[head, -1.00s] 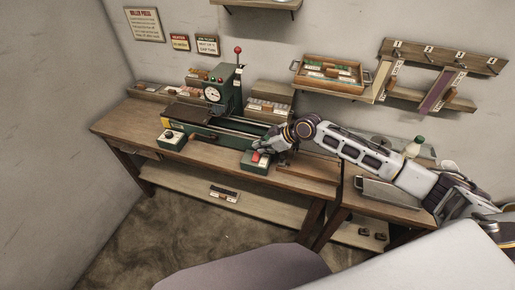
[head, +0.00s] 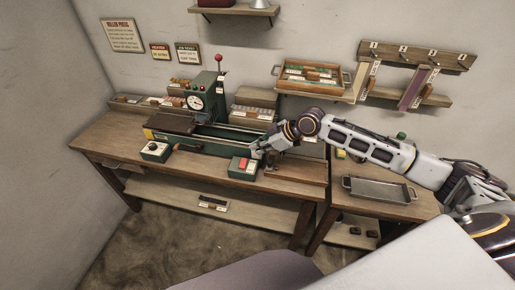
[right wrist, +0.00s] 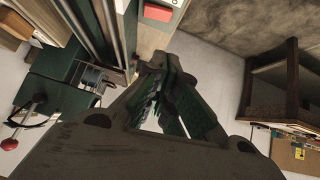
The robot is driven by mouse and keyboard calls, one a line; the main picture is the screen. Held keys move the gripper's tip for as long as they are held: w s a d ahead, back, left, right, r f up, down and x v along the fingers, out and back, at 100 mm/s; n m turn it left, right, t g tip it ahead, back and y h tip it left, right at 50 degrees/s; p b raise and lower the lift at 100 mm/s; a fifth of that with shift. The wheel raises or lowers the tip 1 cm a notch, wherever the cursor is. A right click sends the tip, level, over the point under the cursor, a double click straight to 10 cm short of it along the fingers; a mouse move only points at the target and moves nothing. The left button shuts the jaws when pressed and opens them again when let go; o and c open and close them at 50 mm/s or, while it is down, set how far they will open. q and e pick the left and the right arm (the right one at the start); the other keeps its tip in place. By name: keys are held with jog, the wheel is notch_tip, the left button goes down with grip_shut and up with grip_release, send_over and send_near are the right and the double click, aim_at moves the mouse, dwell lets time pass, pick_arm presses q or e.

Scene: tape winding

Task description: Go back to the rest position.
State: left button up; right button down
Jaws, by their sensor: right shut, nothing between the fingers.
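My right gripper (head: 262,150) shows in the head view, just above and to the right of a green control box with a red button (head: 243,164). It is shut and empty. In the right wrist view its fingers (right wrist: 165,75) meet in the middle, and the red button (right wrist: 157,12) shows beyond them at the top. The green roller press (head: 205,105) with its round gauge and red-knobbed lever stands on the workbench, left of the gripper. My left gripper is not in view.
A metal tray (head: 365,188) lies on the right-hand table (head: 360,207). A wooden tray (head: 311,76) rests on a wall shelf. The lower shelf (head: 250,206) is mostly bare.

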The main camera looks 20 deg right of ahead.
dwell(0.4)
jog(key=s+a+f+m+h, duration=0.1)
jog(key=s+a+f, duration=0.7)
jog(key=s+a, duration=0.25)
jog(key=s+d+f+m+g+h, duration=0.1)
jog(key=s+d+f+m+h, duration=0.15)
jog(key=s+d+m, duration=0.35)
jog(key=s+d+f+m+g+h, duration=0.1)
jog(key=s+d+m+h, duration=0.15)
jog(key=s+d, duration=0.4)
jog(key=s+a+f+g, duration=0.1)
jog(key=s+f, duration=0.1)
jog(key=f, duration=1.4)
jog(key=s+a+f, duration=0.1)
jog(key=s+f, duration=0.1)
jog(key=f, duration=1.5)
jog(key=s+d+f, duration=0.2)
jog(key=s+f, duration=0.8)
jog(key=s, duration=0.1)
jog(key=s+d+f+g+h, duration=0.1)
jog(key=s+d+f, duration=0.1)
jog(key=s+f, duration=0.8)
jog(key=shift+s+d+g, duration=0.3)
jog(key=shift+s, duration=0.6)
